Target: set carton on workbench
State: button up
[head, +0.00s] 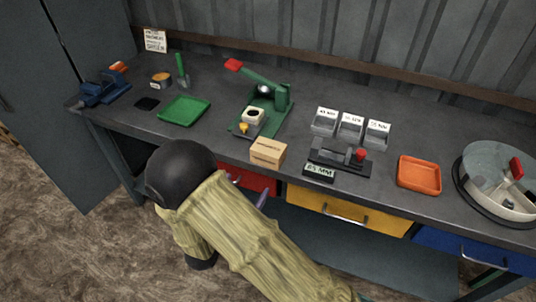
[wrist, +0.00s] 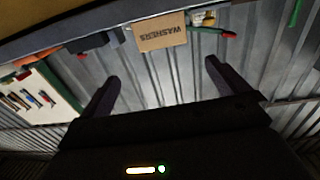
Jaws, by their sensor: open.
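The carton (head: 267,152) is a small brown cardboard box. It stands on the workbench (head: 215,142) at its front edge, left of a black gauge block. In the wrist view the carton (wrist: 162,32) shows the upside-down word WASHERS, beyond the gap between my fingers. My gripper (head: 248,189) is in front of the bench and appears lower than the carton, near the red drawer. Most of it is hidden by my arm. In the wrist view my gripper (wrist: 162,73) is open, with nothing between its fingers, apart from the carton.
Behind the carton stands a green lever press (head: 265,102). Three labelled grey bins (head: 350,127) and an orange tray (head: 418,175) are to the right. A green tray (head: 184,110) is to the left. Bare bench top lies between the green tray and the carton. A yellow drawer (head: 345,210) is below.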

jog(key=shift+w, duration=0.1)
jog(key=p, duration=0.2)
send_near(269, 149)
jog(key=x, duration=0.3)
jog(key=f+x, duration=0.1)
jog(key=x, duration=0.1)
jog(key=shift+w+a, duration=0.2)
jog(key=shift+w, duration=0.2)
jog(key=shift+w+d, duration=0.1)
jog(key=shift+w, duration=0.05)
jog(key=shift+w, duration=0.15)
jog(key=x, duration=0.2)
jog(key=p+x, duration=0.1)
jog(key=x, duration=0.2)
jog(key=shift+f, duration=0.25)
jog(key=c, duration=1.2)
